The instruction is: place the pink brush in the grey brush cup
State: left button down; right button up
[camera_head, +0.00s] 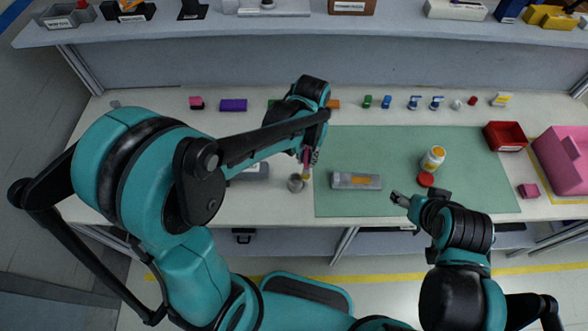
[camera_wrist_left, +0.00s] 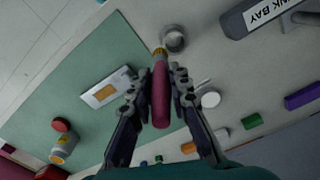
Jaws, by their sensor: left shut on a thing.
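The pink brush (camera_wrist_left: 160,95) is held between the two fingers of my left gripper (camera_wrist_left: 160,78), which is shut on its handle. Its yellow-gold bristle end points toward the grey brush cup (camera_wrist_left: 174,38) in the left wrist view. In the head view the brush (camera_head: 307,165) hangs below my left gripper (camera_head: 312,156), its tip just right of the cup (camera_head: 295,184). The cup stands on the white table just left of the green mat. I cannot tell whether tip and rim touch. My right gripper (camera_head: 399,198) is over the mat; its finger opening is unclear.
A grey box with an orange label (camera_head: 356,181) lies on the green mat (camera_head: 470,180). A white-orange bottle (camera_head: 433,158) and red lid (camera_head: 425,179) are right of it. A grey labelled bin (camera_wrist_left: 255,16) is near the cup. Several small items line the table's back.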

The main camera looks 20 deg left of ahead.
pick_arm(q)
jog(key=a+f+b, duration=0.1)
jog(key=a+f, duration=0.2)
jog(key=f, duration=0.3)
jog(key=shift+s+b, duration=0.15)
jog(key=shift+b, duration=0.25)
jog(key=shift+a, duration=0.1)
jog(key=shift+f, duration=0.1)
jog(key=c, duration=1.4)
grip_release()
